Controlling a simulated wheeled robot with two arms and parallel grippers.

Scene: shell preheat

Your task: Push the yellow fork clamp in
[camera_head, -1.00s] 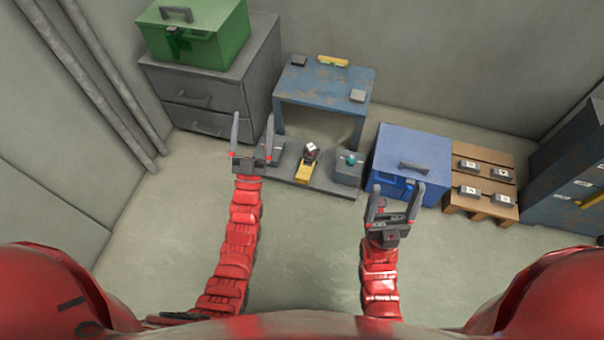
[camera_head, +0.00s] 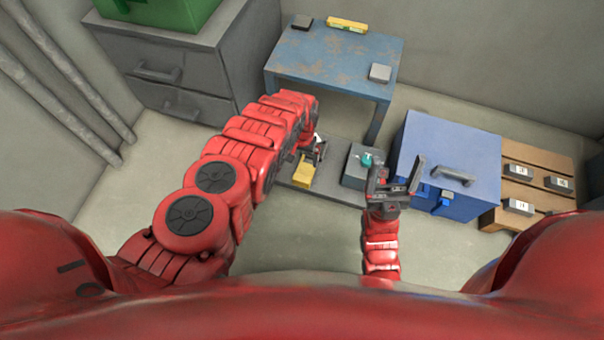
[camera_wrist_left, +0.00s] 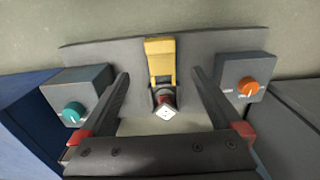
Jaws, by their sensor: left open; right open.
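The yellow fork clamp (camera_head: 303,175) sits on a grey base plate (camera_head: 327,186) on the floor. In the left wrist view the clamp (camera_wrist_left: 160,60) stands out from a dark red and black fitting with a white marked face (camera_wrist_left: 166,112). My left gripper (camera_wrist_left: 160,76) is open, its two fingers on either side of the clamp and apart from it. In the head view my left arm largely hides this gripper. My right gripper (camera_head: 397,168) is open and empty, in front of the blue box.
A grey box with a teal knob (camera_wrist_left: 73,111) and one with an orange knob (camera_wrist_left: 247,87) flank the clamp. The blue box (camera_head: 440,150) and a wooden pallet (camera_head: 535,185) stand right. A blue table (camera_head: 340,65) stands behind, grey drawers (camera_head: 180,70) left.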

